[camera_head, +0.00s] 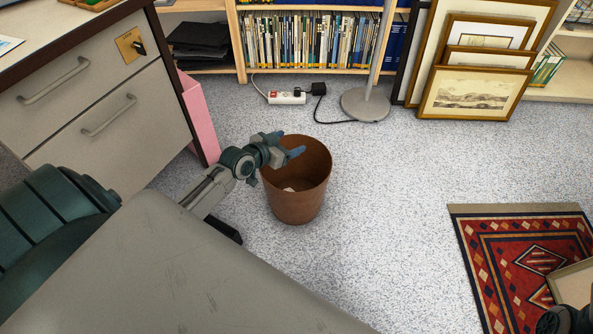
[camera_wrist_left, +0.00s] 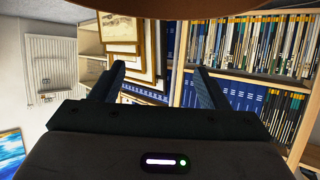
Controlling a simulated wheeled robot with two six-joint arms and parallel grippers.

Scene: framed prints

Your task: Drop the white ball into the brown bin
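The brown bin (camera_head: 297,205) stands on the floor, upright, in the middle of the head view. My left gripper (camera_head: 297,145) is at its far rim, over the opening. The fingers are apart with nothing between them, as the left wrist view (camera_wrist_left: 158,85) also shows. A small whitish thing (camera_head: 289,189) lies low inside the bin; it may be the white ball, but only part of it shows. No other white ball is in view. A dark part of my right arm shows at the bottom right corner; its fingers cannot be made out.
A grey drawer cabinet (camera_head: 100,95) stands at the left. A lamp base (camera_head: 365,104) and a power strip (camera_head: 287,97) lie behind the bin, before a bookshelf. Framed prints (camera_head: 475,92) lean at the back right. A red rug (camera_head: 500,250) lies at the right; the floor between is clear.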

